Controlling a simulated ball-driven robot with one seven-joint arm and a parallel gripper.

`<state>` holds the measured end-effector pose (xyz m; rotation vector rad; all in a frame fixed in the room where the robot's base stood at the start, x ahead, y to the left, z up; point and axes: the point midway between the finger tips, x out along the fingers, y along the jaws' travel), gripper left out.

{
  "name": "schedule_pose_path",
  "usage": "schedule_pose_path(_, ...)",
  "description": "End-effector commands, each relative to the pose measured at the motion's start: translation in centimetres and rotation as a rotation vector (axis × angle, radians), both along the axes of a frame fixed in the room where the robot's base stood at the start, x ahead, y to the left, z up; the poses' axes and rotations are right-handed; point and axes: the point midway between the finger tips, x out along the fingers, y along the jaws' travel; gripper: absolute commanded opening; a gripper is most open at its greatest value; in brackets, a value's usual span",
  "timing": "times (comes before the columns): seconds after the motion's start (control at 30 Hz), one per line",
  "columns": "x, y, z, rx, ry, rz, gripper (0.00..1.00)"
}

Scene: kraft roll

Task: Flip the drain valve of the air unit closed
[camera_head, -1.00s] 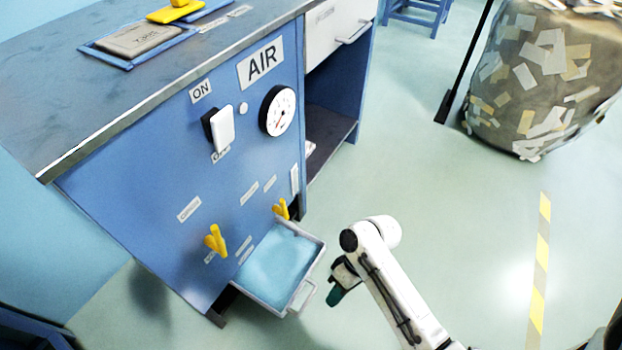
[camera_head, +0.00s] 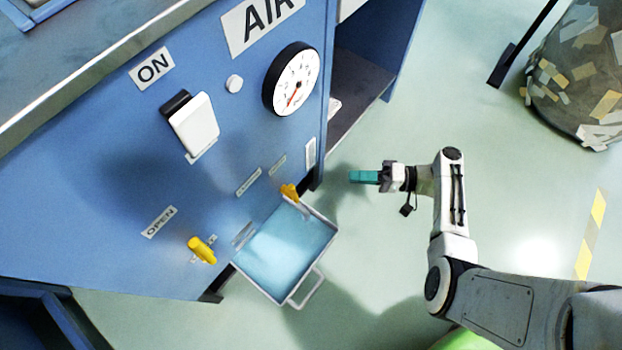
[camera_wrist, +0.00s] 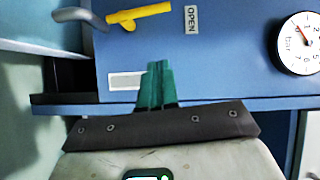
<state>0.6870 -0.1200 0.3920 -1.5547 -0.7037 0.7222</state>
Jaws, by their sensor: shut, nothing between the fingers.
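The blue air unit (camera_head: 120,210) carries two yellow levers low on its front. The left yellow lever (camera_head: 202,250) is below an OPEN label (camera_head: 159,222). The right yellow lever (camera_head: 290,193) is at the back edge of the drip tray (camera_head: 318,212). I cannot tell which lever is the drain valve. My gripper (camera_head: 353,176) is shut and empty, with teal fingers pointing left, apart from the unit's front, right of the right lever. In the wrist view, the shut fingers (camera_wrist: 157,68) are below a yellow lever (camera_wrist: 138,15) with an OPEN label (camera_wrist: 191,19) beside it.
A white switch (camera_head: 195,124) marked ON and a round gauge (camera_head: 292,79) are higher on the panel. The tray's handle (camera_head: 306,287) sticks out towards the floor. An open shelf bay (camera_head: 360,90) is right of the panel.

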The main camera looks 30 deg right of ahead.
Motion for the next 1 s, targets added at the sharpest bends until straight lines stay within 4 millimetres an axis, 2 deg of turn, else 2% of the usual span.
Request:
schedule_pose_path(0.27, 0.8, 1.2, -0.2, -0.002, 0.003, 0.005, 0.0)
schedule_pose_path(0.73, 6.3, 8.2, -0.8, -0.001, 0.003, 0.006, 0.0)
schedule_pose_path(1.0, 5.7, 11.3, -1.0, -0.002, 0.002, 0.003, 0.0)
